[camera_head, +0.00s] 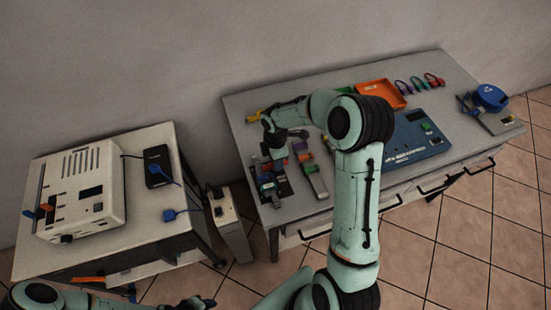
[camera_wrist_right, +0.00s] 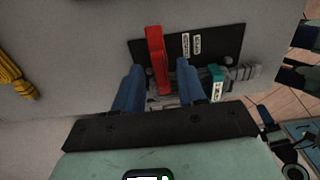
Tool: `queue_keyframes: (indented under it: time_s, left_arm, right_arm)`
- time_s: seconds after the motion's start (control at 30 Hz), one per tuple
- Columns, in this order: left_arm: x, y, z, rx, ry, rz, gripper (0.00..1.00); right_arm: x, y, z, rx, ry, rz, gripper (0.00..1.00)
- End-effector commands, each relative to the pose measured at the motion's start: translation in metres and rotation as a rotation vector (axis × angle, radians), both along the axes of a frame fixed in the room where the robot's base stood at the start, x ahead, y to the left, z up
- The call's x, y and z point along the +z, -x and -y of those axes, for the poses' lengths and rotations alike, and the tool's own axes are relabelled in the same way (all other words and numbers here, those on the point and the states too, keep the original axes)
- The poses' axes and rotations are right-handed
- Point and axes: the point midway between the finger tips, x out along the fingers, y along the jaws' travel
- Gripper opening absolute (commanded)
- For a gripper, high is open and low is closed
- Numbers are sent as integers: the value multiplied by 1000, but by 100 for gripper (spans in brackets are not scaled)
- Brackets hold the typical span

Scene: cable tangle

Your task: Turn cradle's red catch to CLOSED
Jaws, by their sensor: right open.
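The cradle is a black plate (camera_wrist_right: 222,45) with small white labels, too small to read; in the head view it lies at the table's near left corner (camera_head: 284,188). Its red catch (camera_wrist_right: 156,55) is a long lever standing nearly upright in the wrist view, left of the labels. My right gripper (camera_wrist_right: 160,68) is open, with one blue finger on each side of the catch. I cannot tell whether either finger touches it. In the head view the right gripper (camera_head: 274,146) is over the cradle, partly hiding it. My left arm shows at the bottom left; its fingers are unclear.
A teal clip (camera_wrist_right: 216,82) and grey parts sit right of the fingers. A yellow cable (camera_wrist_right: 14,78) lies at left. The table also holds an orange tray (camera_head: 380,93), a blue panel (camera_head: 418,140) and a blue reel (camera_head: 490,97). A white device (camera_head: 82,190) stands on the left table.

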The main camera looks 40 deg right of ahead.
Motion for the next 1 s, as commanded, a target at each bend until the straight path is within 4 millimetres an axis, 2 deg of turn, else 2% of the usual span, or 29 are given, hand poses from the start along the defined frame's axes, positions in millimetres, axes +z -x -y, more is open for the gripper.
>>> queue_keyframes:
  time_s: [0.17,0.4,0.6,0.8,1.0]
  left_arm:
    - [1,-1,0,0,0,1,43]
    - [5,-5,0,0,0,6,43]
    - [8,-8,0,0,0,10,43]
    - [9,-10,0,0,0,11,43]
    - [9,-10,0,0,0,11,43]
  right_arm:
    - [21,-1,0,0,1,5,40]
    - [76,-2,0,0,2,9,40]
    - [114,-1,0,1,1,6,40]
    - [131,-1,0,1,0,4,40]
    - [134,0,0,1,1,2,40]
